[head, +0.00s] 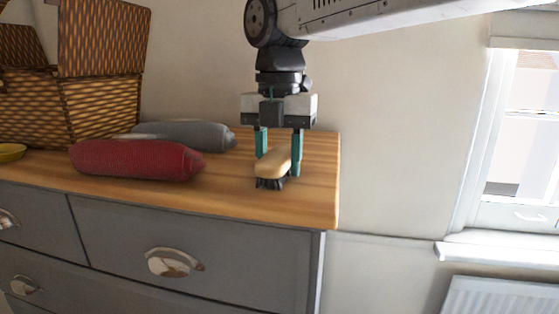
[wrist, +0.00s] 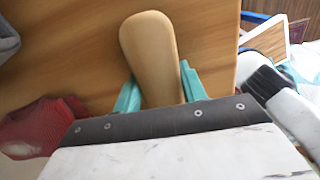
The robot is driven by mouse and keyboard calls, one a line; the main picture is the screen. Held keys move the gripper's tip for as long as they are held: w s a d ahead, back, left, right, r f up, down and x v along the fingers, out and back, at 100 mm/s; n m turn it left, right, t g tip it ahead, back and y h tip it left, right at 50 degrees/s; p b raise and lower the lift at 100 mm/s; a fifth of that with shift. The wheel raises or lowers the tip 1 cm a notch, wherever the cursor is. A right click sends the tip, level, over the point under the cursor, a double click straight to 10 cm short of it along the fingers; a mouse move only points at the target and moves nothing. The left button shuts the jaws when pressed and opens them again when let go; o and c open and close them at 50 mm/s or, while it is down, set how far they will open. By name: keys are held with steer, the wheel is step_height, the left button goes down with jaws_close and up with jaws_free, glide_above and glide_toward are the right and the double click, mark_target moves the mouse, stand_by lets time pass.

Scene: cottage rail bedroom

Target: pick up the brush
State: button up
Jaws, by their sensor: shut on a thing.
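The brush (head: 273,165) has a pale wooden body and dark bristles that point down. It is at the right end of the wooden dresser top (head: 230,198). My gripper (head: 280,160) points down with its teal fingers on either side of the brush, shut on it. In the wrist view the brush's wooden body (wrist: 150,52) lies between the teal fingers (wrist: 157,90), over the wood surface. Its bristles are hidden there. In the head view the bristles are at or very near the dresser top; I cannot tell if they touch it.
A red rolled item (head: 135,160) lies left of the brush, with a grey rolled item (head: 190,134) behind it. The wall is close behind; the dresser's right edge is near.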

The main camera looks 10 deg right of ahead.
mark_target(279, 155)
steer(key=shift+r, duration=0.45)
steer(key=r, duration=0.2)
steer(key=shift+s+r, duration=0.4)
steer(key=s+r, duration=0.1)
steer(key=s, duration=1.4)
steer(key=shift+a+r, duration=0.15)
steer(key=shift+a, duration=0.3)
steer(key=o, duration=0.5)
steer(key=shift+s, duration=0.1)
steer(key=c, duration=0.4)
